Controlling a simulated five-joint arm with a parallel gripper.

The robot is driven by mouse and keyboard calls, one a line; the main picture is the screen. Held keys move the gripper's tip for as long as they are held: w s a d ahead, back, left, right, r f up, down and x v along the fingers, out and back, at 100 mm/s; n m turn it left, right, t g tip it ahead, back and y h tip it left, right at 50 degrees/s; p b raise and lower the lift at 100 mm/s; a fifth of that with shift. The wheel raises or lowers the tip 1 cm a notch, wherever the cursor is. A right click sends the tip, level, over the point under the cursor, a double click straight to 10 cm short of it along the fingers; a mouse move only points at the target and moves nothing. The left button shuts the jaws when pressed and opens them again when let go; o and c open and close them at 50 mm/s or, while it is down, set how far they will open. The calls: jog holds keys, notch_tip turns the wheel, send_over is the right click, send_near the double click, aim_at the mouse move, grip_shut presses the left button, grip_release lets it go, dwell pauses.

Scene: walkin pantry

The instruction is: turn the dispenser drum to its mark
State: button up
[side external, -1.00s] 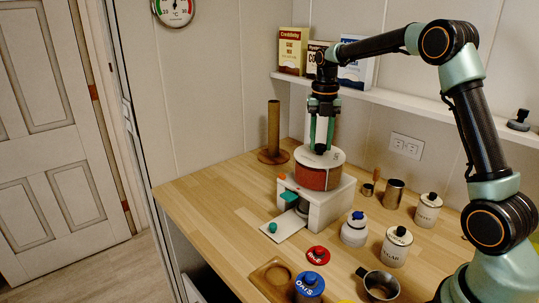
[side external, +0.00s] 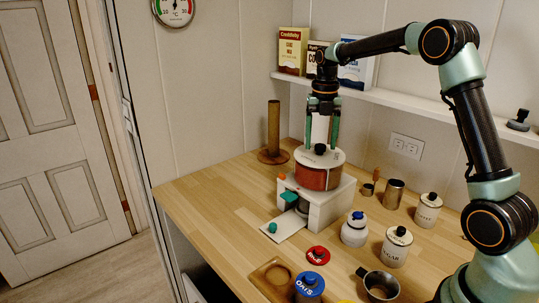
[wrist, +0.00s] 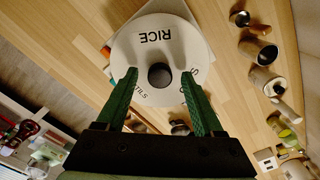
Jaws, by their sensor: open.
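The dispenser drum (side external: 318,175) is a dark red cylinder with a white top disc, set on a white dispenser body (side external: 326,206). In the wrist view the disc (wrist: 143,35) carries the words RICE, one ending in TILS and another partly covered by a finger. A black knob (wrist: 160,76) stands at its centre and also shows in the side view (side external: 320,149). My gripper (side external: 321,146) is open and points down above the disc. Its two green fingers are on either side of the knob, apart from it. An orange piece (side external: 282,176) shows on the dispenser's upper left corner.
A paper-towel style brown post (side external: 274,128) stands behind left. White jars (side external: 396,246), a metal cup (side external: 393,194), a metal mug (side external: 378,286), a red lid (side external: 318,255) and a blue-lidded jar (side external: 309,287) stand right and in front. The table's left side is clear.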

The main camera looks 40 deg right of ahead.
notch_tip(320, 180, up, 12)
dwell(0.5)
jog(key=shift+a, duration=0.1)
jog(key=s+a+m+t, duration=0.3)
jog(key=s+a+m, duration=0.55)
jog(key=m, duration=0.45)
jog(key=s+a+f+m+t, duration=0.2)
jog(key=s+a+f+m, duration=0.4)
jog(key=m, duration=0.8)
jog(key=s+f, duration=0.1)
jog(key=s, duration=0.2)
jog(key=shift+t, duration=0.3)
